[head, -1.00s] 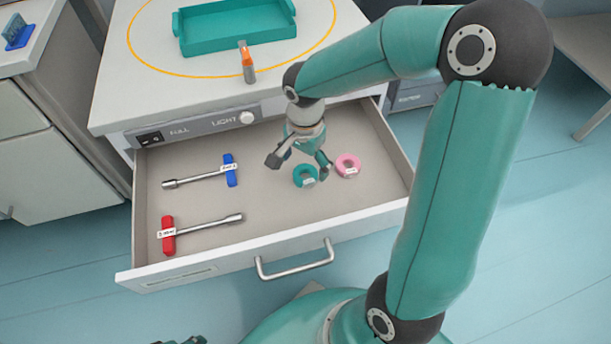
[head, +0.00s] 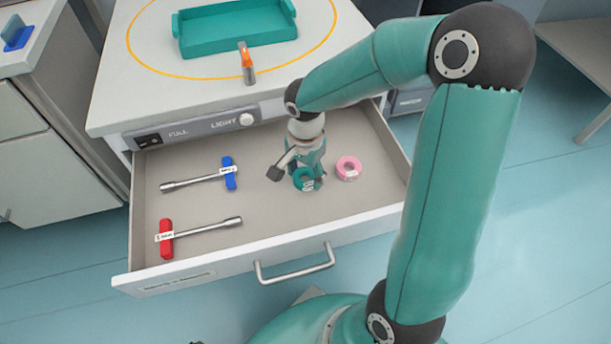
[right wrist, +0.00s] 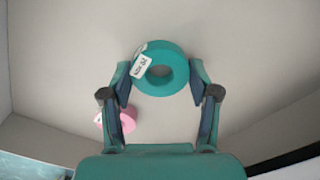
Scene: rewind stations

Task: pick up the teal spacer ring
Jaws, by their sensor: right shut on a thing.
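The teal spacer ring (head: 303,181) is in the open drawer, left of the pink ring (head: 348,168). My right gripper (head: 297,179) is down in the drawer at the teal ring. In the right wrist view the teal ring (right wrist: 178,54) sits between the two fingertips of my right gripper (right wrist: 160,77), which are shut on its sides. A white label shows on the ring's left side. I cannot tell whether the ring is clear of the drawer floor. My left gripper cannot be made out.
The open drawer (head: 270,215) also holds a blue-handled tool (head: 229,173) and a red-handled tool (head: 166,239). The worktop above bears a teal tray (head: 235,36) and an orange-and-grey object (head: 247,64). The pink ring (right wrist: 127,119) lies close beside the left finger in the wrist view.

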